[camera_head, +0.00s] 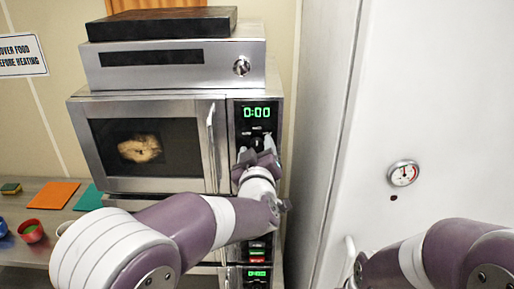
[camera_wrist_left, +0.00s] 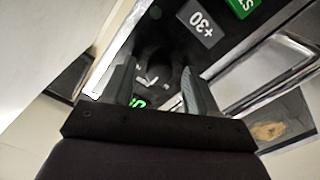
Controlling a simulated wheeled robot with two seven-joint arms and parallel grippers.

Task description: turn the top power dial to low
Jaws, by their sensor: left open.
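The upper microwave (camera_head: 150,100) has a black control panel with a green 0:00 display (camera_head: 257,112). The dark top power dial (camera_head: 257,143) sits under that display, partly hidden behind my left gripper (camera_head: 258,158). In the left wrist view the dial (camera_wrist_left: 155,60) shows dark between the two fingers of my left gripper (camera_wrist_left: 157,85), with white marks near it. The fingers are apart, one on each side of the dial. I cannot tell whether they touch it or where its pointer stands. My right arm shows at the lower right, with its gripper out of view.
A silver box with a knob (camera_head: 242,66) and a black slab (camera_head: 160,23) sit on the microwave. A lower green display (camera_head: 257,273) shows below my wrist. A tall white cabinet with a round gauge (camera_head: 403,173) stands close on the right. A +30 button (camera_wrist_left: 203,25) is near the fingers.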

